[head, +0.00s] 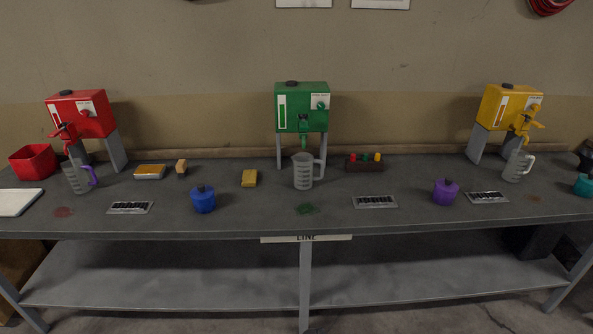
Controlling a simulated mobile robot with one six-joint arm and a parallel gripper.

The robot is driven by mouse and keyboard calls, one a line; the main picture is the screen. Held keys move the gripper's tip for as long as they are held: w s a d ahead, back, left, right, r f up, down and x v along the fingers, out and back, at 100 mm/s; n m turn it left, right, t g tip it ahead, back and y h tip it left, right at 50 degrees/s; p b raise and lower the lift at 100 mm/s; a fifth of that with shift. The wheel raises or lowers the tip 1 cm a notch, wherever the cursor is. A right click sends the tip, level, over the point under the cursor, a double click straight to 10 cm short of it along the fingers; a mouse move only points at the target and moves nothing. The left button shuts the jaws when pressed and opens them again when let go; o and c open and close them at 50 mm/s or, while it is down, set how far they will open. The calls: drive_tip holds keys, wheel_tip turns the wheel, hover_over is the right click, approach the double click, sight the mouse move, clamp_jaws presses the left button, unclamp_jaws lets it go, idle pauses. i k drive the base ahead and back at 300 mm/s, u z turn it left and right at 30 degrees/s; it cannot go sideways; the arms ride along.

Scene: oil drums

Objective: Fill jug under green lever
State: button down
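A green dispenser box (302,106) on grey legs stands at the back middle of the bench. Its green lever and spout (303,125) are on the front face, with a pale sight strip to their left. A grey jug (303,172) with a grey handle on its right stands upright on the bench below the spout. I cannot see into the jug well enough to tell its level, and no stream of liquid shows. My gripper is not in view.
A red dispenser (81,114) with a purple-handled jug (77,177) stands left, a yellow dispenser (510,108) with a white-handled jug (517,166) right. A green stain (307,209) marks the bench (260,222).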

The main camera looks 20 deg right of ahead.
sight(304, 125)
drive_tip(key=u, duration=0.05)
drive_tip(key=i, duration=0.85)
